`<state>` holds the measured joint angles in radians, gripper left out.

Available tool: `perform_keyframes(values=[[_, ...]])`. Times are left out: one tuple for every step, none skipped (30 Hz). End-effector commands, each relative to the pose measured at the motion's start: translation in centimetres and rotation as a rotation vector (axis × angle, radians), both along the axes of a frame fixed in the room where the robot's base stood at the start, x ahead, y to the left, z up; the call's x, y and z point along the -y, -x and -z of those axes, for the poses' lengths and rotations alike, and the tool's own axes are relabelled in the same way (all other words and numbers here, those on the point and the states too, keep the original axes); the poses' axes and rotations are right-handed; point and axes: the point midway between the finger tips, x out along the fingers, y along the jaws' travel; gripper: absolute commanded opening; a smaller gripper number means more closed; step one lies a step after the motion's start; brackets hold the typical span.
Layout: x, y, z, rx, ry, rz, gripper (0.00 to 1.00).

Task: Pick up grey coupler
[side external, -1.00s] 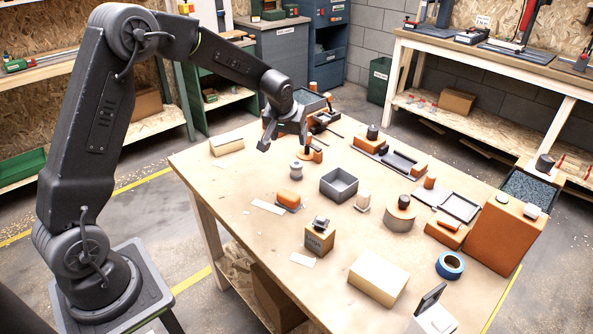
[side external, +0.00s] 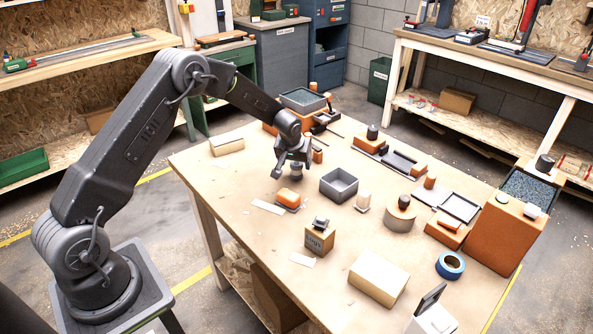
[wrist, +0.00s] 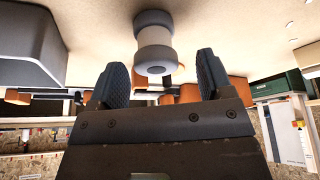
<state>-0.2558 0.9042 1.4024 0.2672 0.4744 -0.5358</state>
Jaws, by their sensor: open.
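The grey coupler (side external: 296,172) stands on the table, mostly covered by my gripper in the side view. In the wrist view the coupler (wrist: 153,42) shows as two grey rounded ends with a paler middle band. My gripper (side external: 290,171) is low over the table at the coupler. In the wrist view the gripper (wrist: 159,78) is open, its two dark fingers apart, and the coupler's near end appears in line with the gap between them. I cannot tell whether either finger touches it.
A grey open box (side external: 339,187) stands to the right of my gripper. An orange block (side external: 288,198) on a grey base lies in front. An orange cylinder (side external: 317,154) stands close behind. The left of the table is mostly clear.

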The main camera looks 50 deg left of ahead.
Motion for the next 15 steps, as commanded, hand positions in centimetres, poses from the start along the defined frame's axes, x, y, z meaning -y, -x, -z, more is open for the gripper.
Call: perform_keyframes(values=[[0.0, -0.4, 0.9, -0.002, 0.001, 0.001, 0.73], [0.0, -0.5, 1.3, -0.002, 0.001, 0.001, 0.73], [-0.1, -0.7, 1.8, -0.002, 0.001, 0.000, 0.73], [-0.2, -0.9, 2.1, -0.001, 0.001, 0.000, 0.73], [-0.3, -0.9, 2.4, -0.002, 0.001, 0.000, 0.73], [-0.4, -1.1, 2.7, -0.001, 0.001, 0.000, 0.73], [-0.4, -1.1, 2.8, 0.000, 0.000, 0.000, 0.73], [-0.4, -1.2, 2.9, 0.000, 0.000, 0.000, 0.73], [-0.5, -1.2, 3.0, 0.000, 0.000, 0.000, 0.73], [-0.5, -1.2, 3.1, 0.000, 0.000, 0.000, 0.73], [-0.5, -1.2, 3.1, 0.000, 0.000, 0.000, 0.73], [-0.5, -1.2, 3.0, 0.000, 0.000, 0.000, 0.73], [-0.5, -1.2, 3.0, 0.000, 0.000, 0.000, 0.73], [-0.5, -1.2, 3.0, 0.000, 0.000, 0.000, 0.73], [-0.5, -1.2, 3.0, 0.000, 0.000, 0.000, 0.73]])
